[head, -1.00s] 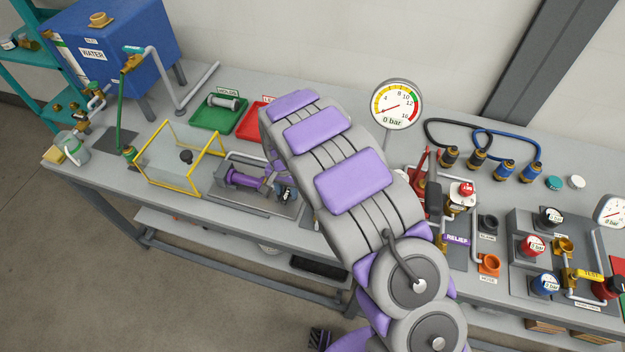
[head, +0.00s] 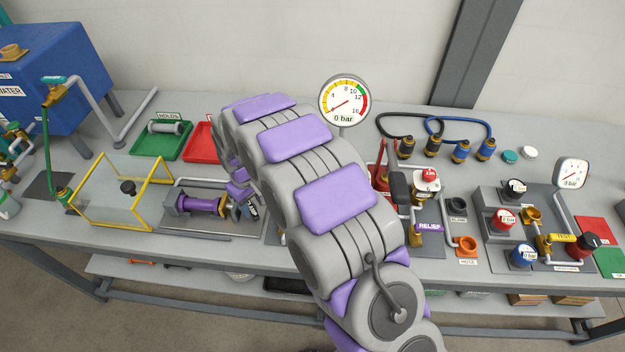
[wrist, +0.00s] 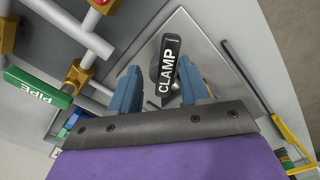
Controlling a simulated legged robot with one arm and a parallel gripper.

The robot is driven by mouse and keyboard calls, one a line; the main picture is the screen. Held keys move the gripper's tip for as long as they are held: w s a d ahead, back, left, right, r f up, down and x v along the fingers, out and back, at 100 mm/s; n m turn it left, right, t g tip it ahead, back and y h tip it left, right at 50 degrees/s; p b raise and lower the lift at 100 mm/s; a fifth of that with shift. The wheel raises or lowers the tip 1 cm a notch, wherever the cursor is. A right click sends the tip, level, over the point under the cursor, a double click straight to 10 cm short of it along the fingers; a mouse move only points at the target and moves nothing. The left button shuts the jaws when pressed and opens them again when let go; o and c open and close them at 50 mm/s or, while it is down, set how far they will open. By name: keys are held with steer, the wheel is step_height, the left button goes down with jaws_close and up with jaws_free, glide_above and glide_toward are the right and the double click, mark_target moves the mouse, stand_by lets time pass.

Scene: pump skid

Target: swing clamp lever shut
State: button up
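The clamp lever (wrist: 168,65) is black with a white CLAMP label. In the wrist view it stands in the gap between the two blue fingers of my gripper (wrist: 160,88). The fingers are apart, with space seen on both sides of the lever, so my gripper is open. I cannot tell how deep the lever sits between them. In the head view, the fixture with a purple cylinder (head: 203,204) lies on the bench, and the lever's dark end (head: 252,211) shows at its right. My arm hides most of the gripper there.
Left of the fixture stands a clear guard with yellow edges (head: 124,188). Behind are a green tray (head: 160,145) and a red tray (head: 198,143).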

steer(key=shift+w+d+f+n+b, duration=0.15)
steer(key=shift+f+n+b, duration=0.15)
steer(key=shift+n+b, duration=0.75)
steer(key=shift+w+r+n, duration=0.1)
steer(key=shift+r+n, duration=0.2)
steer(key=shift+n, duration=0.25)
step_height(320, 180, up, 18)
steer(key=f+p, duration=0.1)
steer(key=p, duration=0.3)
steer(key=s+d+r+m, duration=0.2)
steer(key=s+d+r, duration=0.1)
steer(key=d, duration=0.5)
steer(key=s+d+r+m, duration=0.3)
steer(key=s+d, duration=0.3)
steer(key=d, duration=0.2)
steer(key=shift+d+g, duration=0.2)
steer(key=shift+g, duration=0.2)
